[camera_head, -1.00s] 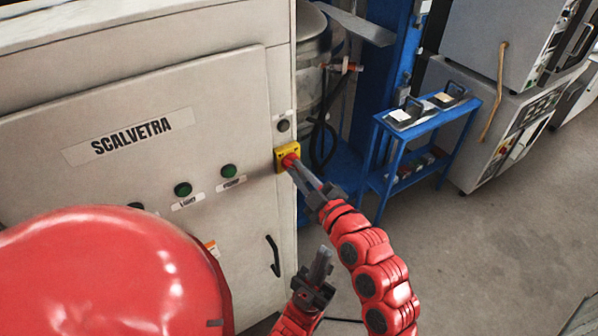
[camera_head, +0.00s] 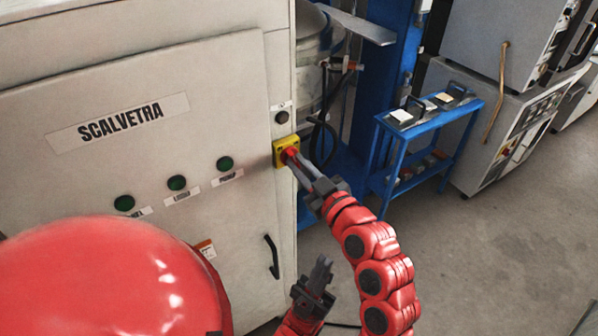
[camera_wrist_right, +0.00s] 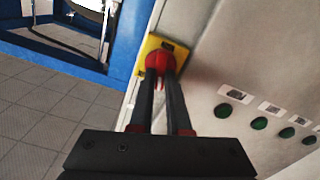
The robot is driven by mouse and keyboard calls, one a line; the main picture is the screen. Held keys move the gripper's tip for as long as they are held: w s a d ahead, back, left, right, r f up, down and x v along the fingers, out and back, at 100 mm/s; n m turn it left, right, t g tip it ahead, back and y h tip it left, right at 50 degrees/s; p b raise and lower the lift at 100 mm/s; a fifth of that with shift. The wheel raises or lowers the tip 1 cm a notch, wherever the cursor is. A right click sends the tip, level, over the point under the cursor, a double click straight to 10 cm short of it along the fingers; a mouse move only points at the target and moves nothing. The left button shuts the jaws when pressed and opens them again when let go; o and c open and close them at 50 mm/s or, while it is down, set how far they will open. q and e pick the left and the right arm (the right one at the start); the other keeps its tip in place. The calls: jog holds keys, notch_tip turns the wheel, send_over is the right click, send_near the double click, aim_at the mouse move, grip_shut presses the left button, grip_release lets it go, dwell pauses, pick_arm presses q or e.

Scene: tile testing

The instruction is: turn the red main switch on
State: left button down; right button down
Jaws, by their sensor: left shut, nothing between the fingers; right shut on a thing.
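The red main switch (camera_head: 288,155) sits on a yellow plate (camera_head: 280,146) at the right edge of the grey SCALVETRA cabinet front. It also shows in the right wrist view (camera_wrist_right: 160,62), in front of its yellow plate (camera_wrist_right: 150,45). My right gripper (camera_head: 294,160) is shut on the red knob, with one finger on each side of it in the right wrist view (camera_wrist_right: 161,80). The fingers partly hide the knob, and I cannot read its setting. My left gripper (camera_head: 321,268) is shut and empty, low in front of the cabinet's right edge.
Green buttons (camera_head: 177,183) with labels line the cabinet panel (camera_head: 70,185). A dark round button (camera_head: 282,117) is above the yellow plate, and a black handle (camera_head: 272,257) is below. A blue cart (camera_head: 425,128) stands to the right. The floor (camera_head: 470,260) at right is clear.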

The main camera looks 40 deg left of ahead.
jog(key=m, duration=0.2)
jog(key=shift+w+f+m+b, duration=0.1)
jog(key=shift+f+m+b, duration=0.05)
jog(key=shift+m+b, duration=0.25)
jog(key=m, duration=0.2)
jog(key=shift+m, duration=0.4)
jog(key=m, duration=0.2)
jog(key=shift+m, duration=0.3)
jog(key=shift+w+d+m+p, duration=0.15)
jog(key=shift+m+p, duration=0.65)
jog(key=shift+m, duration=1.2)
jog(key=c, duration=0.9)
grip_release()
